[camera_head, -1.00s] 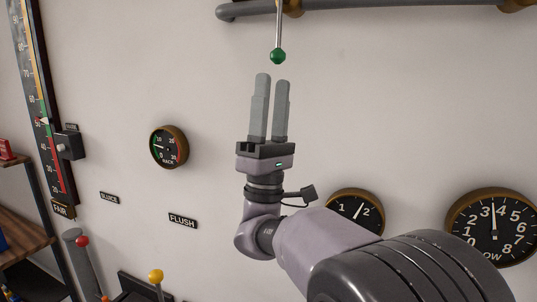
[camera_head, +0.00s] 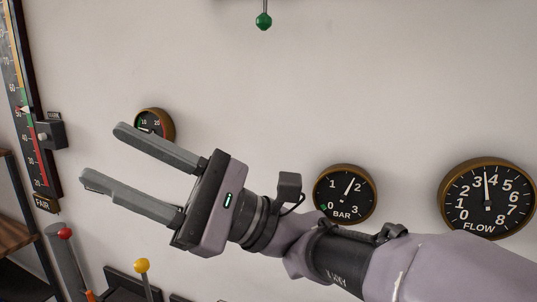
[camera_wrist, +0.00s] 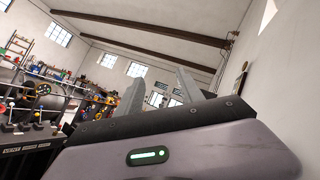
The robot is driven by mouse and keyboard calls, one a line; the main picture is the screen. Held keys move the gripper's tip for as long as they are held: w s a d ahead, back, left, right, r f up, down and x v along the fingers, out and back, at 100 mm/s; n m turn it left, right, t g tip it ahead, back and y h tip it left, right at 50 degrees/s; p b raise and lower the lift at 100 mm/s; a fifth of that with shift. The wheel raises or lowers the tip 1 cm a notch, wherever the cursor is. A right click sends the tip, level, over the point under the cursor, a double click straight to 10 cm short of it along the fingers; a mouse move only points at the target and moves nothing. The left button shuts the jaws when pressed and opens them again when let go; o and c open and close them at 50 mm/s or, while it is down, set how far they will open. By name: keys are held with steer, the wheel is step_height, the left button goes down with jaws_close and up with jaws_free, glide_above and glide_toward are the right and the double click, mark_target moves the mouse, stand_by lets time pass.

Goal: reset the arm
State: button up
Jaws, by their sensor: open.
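My gripper (camera_head: 101,155) is in the middle left of the head view, in front of the white wall. Its two grey fingers are apart and point left, with nothing between them. My forearm reaches in from the lower right. In the wrist view the gripper's fingers (camera_wrist: 157,88) stand apart in front of a distant room with roof beams and windows.
A green knob (camera_head: 263,21) hangs at the top. The BAR gauge (camera_head: 344,195) and FLOW gauge (camera_head: 487,198) are on the wall at right. A tall scale (camera_head: 30,120) and wooden shelf (camera_head: 14,230) are at left. Levers with red (camera_head: 65,233) and yellow (camera_head: 141,265) knobs stand below.

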steer(key=s+d+f+n+t+h, duration=0.1)
steer(key=s+d+f+t+h, duration=0.25)
steer(key=f+h, duration=0.6)
steer(key=s+d+f+n+t+h, duration=0.15)
steer(key=s+d+f+h, duration=0.25)
steer(key=f, duration=1.1)
steer(key=w+d+f+t+h, duration=0.1)
steer(key=d+f+t+h, duration=0.2)
steer(key=d, duration=0.6)
steer(key=w+d+f+t+h, duration=0.1)
steer(key=d+f+t+h, duration=0.1)
steer(key=d+f+h, duration=0.3)
steer(key=d, duration=0.3)
steer(key=shift+d+f+t, duration=0.2)
steer(key=shift+d+t, duration=0.2)
steer(key=shift+s+n, duration=0.1)
steer(key=shift+n, duration=0.15)
